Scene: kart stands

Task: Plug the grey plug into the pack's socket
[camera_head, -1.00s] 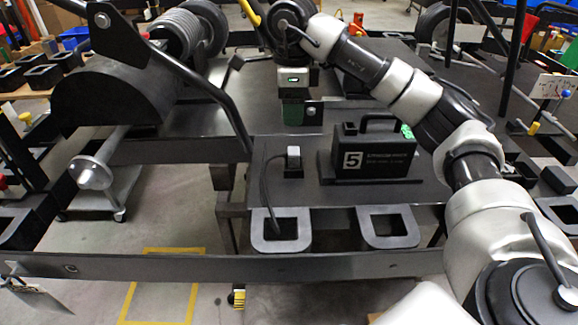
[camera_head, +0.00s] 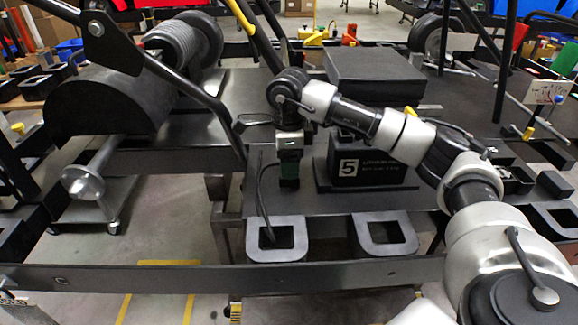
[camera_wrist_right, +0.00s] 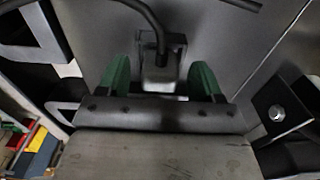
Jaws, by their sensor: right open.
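The grey plug (camera_wrist_right: 160,72) stands between my right gripper's two green fingers in the right wrist view, with a visible gap on each side. Its black cable (camera_wrist_right: 150,20) arches away from its top. In the head view my right gripper (camera_head: 289,182) is open over the plug's place and hides the plug; the cable (camera_head: 262,205) shows at its left. The black pack (camera_head: 372,172), marked 5, stands upright just right of the gripper. My forearm covers its top and handle. Its socket cannot be made out. My left gripper is out of view.
The pack and plug are on a dark deck plate (camera_head: 330,203). Two grey looped brackets (camera_head: 277,252) are at its front edge, above a long frame rail (camera_head: 200,280). A black box (camera_head: 375,70) lies behind my arm. A slanted black bar (camera_head: 170,75) is at left.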

